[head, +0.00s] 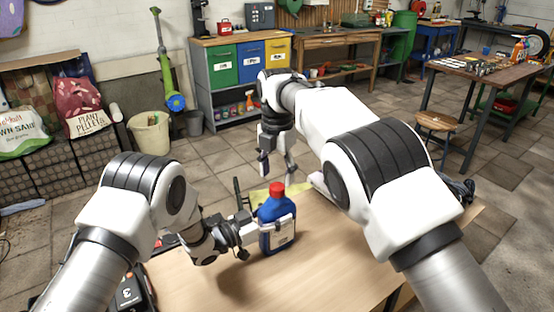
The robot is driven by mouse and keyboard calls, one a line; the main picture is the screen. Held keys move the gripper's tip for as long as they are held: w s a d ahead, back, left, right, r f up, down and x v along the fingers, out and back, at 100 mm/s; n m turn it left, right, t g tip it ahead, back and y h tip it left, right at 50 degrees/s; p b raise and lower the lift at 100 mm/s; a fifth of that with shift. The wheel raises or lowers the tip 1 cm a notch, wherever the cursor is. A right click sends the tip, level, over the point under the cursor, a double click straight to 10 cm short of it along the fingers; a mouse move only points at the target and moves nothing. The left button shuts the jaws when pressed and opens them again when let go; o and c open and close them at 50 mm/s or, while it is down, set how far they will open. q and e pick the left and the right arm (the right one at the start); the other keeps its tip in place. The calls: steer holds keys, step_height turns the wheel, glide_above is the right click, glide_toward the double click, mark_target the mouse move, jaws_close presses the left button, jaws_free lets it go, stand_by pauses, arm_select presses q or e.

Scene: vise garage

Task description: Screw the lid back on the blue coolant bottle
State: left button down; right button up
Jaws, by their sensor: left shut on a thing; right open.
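The blue coolant bottle (278,236) stands upright on the wooden table, with a pale label on its front. A red lid (277,189) sits on top of its neck; how tightly it is seated cannot be told.
The wooden table (335,255) is clear to the right of and in front of the bottle. A yellow-green flat item (259,196) lies behind the bottle. Dark items (131,292) lie at the table's left edge, partly hidden by my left arm. A dark coiled thing (461,187) is at the right.

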mark_target(277, 186)
steer(key=shift+f, duration=1.95)
steer(key=shift+c, duration=0.4)
